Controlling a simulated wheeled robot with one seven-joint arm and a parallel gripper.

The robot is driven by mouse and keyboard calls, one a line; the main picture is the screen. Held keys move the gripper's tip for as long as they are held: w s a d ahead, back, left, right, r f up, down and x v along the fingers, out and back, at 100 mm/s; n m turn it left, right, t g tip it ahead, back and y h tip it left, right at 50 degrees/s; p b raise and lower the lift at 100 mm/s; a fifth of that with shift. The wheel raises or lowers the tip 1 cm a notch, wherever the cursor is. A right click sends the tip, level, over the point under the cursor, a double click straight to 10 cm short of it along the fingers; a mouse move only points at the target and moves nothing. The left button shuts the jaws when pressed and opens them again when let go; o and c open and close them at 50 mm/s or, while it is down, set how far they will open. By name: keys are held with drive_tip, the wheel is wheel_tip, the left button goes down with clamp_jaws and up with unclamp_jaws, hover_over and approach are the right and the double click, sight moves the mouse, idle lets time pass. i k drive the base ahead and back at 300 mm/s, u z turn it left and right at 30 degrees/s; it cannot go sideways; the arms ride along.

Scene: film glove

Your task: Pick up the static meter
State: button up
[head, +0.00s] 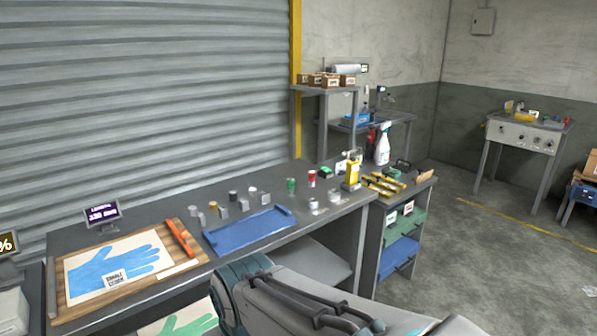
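A yellow upright device (352,173) stands near the right end of the grey workbench (180,208). It looks like a handheld meter and may be the static meter, but its markings are too small to read. A small green-and-black item (325,172) lies just left of it. My arm crosses the bottom middle of the view, in front of the bench. My gripper is not in view, so I cannot see whether it holds anything.
A blue tray (250,229), small cans and a board with a blue glove (110,270) occupy the bench. Yellow-handled tools (383,184) and a white spray bottle (382,147) stand on the right. A shelf (325,90) rises behind. Floor at right is largely clear.

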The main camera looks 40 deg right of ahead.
sight(353, 165)
drive_tip(key=z, duration=1.95)
drive_tip(key=i, duration=2.65)
drive_tip(key=u, duration=0.95)
